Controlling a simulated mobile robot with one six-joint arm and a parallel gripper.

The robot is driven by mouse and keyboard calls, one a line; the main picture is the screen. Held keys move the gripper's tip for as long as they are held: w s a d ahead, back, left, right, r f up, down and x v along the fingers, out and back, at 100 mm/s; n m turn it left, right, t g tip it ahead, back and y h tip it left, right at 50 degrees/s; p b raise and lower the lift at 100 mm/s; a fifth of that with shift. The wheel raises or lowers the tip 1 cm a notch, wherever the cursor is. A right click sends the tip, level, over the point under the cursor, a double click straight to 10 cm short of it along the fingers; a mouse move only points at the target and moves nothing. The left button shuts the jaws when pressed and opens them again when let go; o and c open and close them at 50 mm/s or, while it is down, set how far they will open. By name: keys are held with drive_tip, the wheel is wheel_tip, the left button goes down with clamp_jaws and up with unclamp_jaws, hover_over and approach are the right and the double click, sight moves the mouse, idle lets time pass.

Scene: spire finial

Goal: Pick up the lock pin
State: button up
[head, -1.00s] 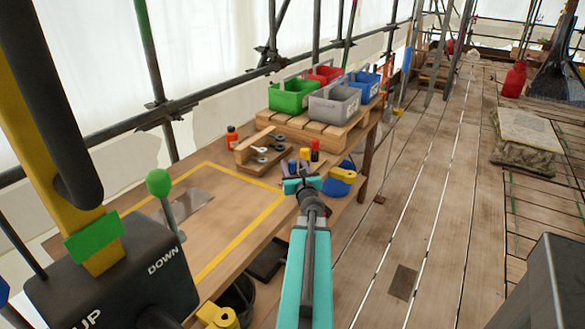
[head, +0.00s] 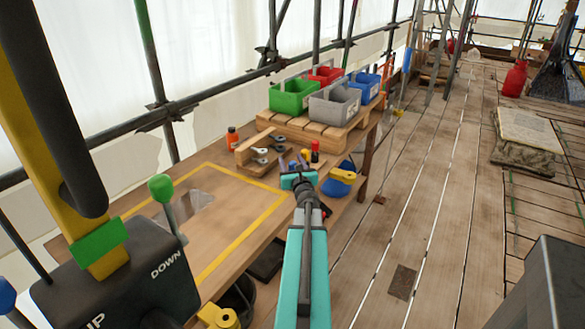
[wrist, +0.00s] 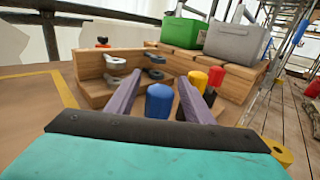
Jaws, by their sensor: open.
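My gripper (head: 295,165) is open above the workbench (head: 215,190), its two purple fingers pointing away from me. In the wrist view my gripper (wrist: 160,78) has a blue round-topped cylinder (wrist: 159,101) showing between its fingers, apart from both. A yellow cylinder (wrist: 197,79) and a red one (wrist: 215,76) stand just beyond, by the right finger. Grey metal fittings (wrist: 116,65) lie on a wooden stepped rack (wrist: 92,66) to the left. I cannot tell for sure which of these is the lock pin. The blue cylinder's lower part is hidden by my gripper.
A wooden platform (head: 318,133) behind carries green (head: 294,96), grey (head: 333,104), red and blue bins. An orange bottle (head: 232,137) stands left of the rack. A blue and yellow item (head: 339,183) lies right of my gripper. The yellow-outlined bench area is mostly clear.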

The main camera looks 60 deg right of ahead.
drive_tip(key=shift+w+d, duration=0.45)
drive_tip(key=shift+c, duration=0.5)
clamp_jaws()
